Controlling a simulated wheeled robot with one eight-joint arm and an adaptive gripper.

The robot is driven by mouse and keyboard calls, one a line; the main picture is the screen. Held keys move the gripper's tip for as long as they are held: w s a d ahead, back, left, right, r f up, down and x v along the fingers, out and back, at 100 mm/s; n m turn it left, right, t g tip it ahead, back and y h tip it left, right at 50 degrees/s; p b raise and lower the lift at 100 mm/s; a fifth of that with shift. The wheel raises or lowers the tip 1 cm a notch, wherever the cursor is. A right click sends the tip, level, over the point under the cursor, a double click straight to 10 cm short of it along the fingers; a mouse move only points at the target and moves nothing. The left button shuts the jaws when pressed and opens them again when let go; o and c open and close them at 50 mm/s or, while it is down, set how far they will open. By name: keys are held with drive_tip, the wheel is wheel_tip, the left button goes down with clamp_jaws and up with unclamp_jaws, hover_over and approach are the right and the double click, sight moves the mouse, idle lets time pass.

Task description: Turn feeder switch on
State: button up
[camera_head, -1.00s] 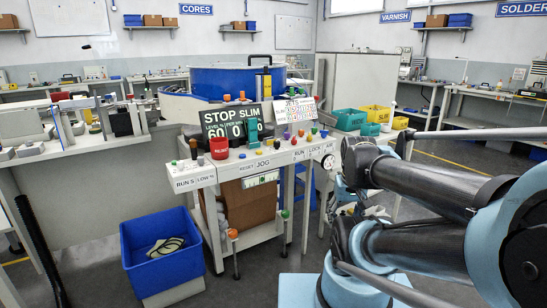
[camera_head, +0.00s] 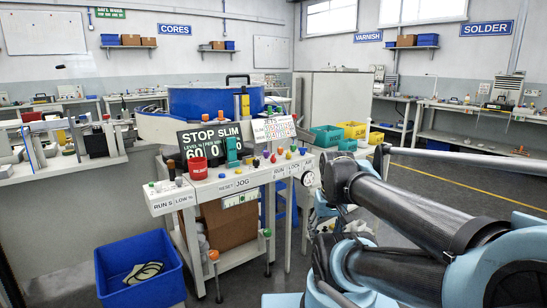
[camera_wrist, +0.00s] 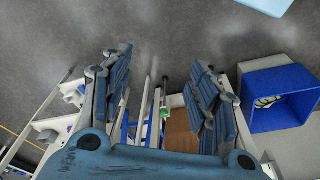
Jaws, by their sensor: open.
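The control panel (camera_head: 232,184) of the blue bowl feeder (camera_head: 188,103) stands left of centre in the head view. A black display (camera_head: 214,142) reads STOP SLIM above a red cup-like part (camera_head: 198,168). My gripper (camera_wrist: 158,75) is open and empty in the wrist view, pointing over the floor and the bench legs. My arm fills the lower right of the head view; the fingers are hidden there.
Green (camera_head: 327,136) and yellow (camera_head: 353,130) bins sit behind the panel. Open floor lies at the right.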

drive_tip(key=w+a+r+n+y, duration=0.15)
drive_tip(key=w+r+n, duration=0.25)
drive_tip(key=w+r, duration=0.45)
drive_tip(key=w+a+r+n+y, duration=0.1)
drive_tip(key=w+a+r+n, duration=0.15)
drive_tip(key=w+r, duration=0.55)
drive_tip(key=n+g+y, duration=0.1)
drive_tip(key=n+y, duration=0.1)
drive_tip(key=n, duration=0.7)
approach(274, 154)
drive_tip(key=x, duration=0.8)
drive_tip(key=shift+a+f, duration=0.1)
drive_tip(key=shift+a, duration=0.05)
drive_tip(key=shift+c, duration=0.2)
drive_tip(key=c, duration=1)
